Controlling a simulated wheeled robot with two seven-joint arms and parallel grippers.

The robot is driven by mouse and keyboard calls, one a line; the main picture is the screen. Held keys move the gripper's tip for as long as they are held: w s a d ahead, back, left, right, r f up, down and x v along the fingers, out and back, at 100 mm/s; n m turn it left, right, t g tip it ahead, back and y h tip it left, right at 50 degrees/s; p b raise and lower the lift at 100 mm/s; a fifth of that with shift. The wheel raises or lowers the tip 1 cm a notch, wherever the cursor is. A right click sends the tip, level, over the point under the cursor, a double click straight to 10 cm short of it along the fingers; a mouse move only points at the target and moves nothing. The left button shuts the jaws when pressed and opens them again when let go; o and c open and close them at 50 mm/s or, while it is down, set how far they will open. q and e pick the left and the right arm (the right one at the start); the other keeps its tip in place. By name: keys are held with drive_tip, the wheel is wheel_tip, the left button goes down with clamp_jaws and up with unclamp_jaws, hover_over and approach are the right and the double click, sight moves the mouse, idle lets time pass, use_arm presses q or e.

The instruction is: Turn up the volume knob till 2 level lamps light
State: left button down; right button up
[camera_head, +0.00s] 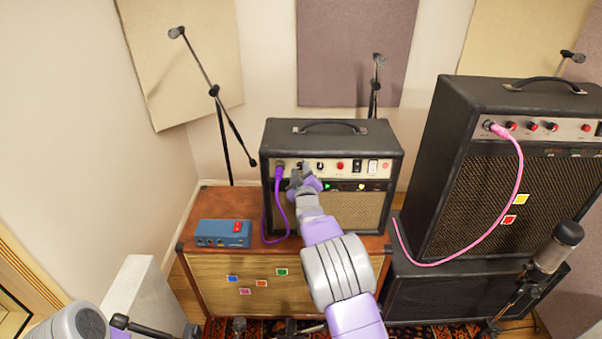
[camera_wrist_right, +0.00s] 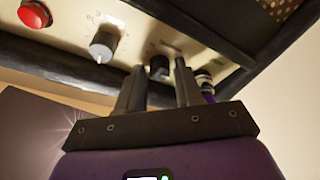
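The small black amp (camera_head: 384,140) stands on a wooden cabinet, with a row of controls on its cream panel. My right gripper (camera_head: 300,170) reaches the left part of that panel and hides some of it. In the right wrist view a dark knob (camera_wrist_right: 160,68) sits between the fingertips of my right gripper (camera_wrist_right: 160,76); narrow gaps seem to show on both sides, so the fingers look open around it. A grey knob (camera_wrist_right: 103,46) is beside it. Small green (camera_head: 333,186) and yellow (camera_head: 361,187) marks show below the panel; whether they are lit lamps is unclear.
A purple cable (camera_head: 280,205) is plugged in at the panel's left end, close to my right gripper; its plug (camera_wrist_right: 205,85) shows in the wrist view. A blue box (camera_head: 222,233) sits on the cabinet (camera_head: 190,225). A larger amp (camera_head: 455,125) with a pink cable stands right.

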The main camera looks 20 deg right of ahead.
drive_tip(key=shift+c, duration=0.3)
clamp_jaws()
drive_tip(key=shift+f+m+h+b, duration=0.15)
drive_tip(key=shift+m+h+b, duration=0.15)
drive_tip(key=shift+m+b, duration=0.7)
drive_tip(key=shift+m+h, duration=0.4)
drive_tip(key=shift+m, duration=0.5)
drive_tip(key=m+b, duration=0.1)
drive_tip(key=m, duration=0.1)
drive_tip(key=shift+a+m+h, duration=0.1)
drive_tip(key=shift+m+h, duration=0.2)
drive_tip(key=shift+m, duration=0.1)
drive_tip(key=shift+w+a+m+h, duration=0.1)
drive_tip(key=shift+m+h, duration=0.3)
drive_tip(key=shift+m, duration=1.2)
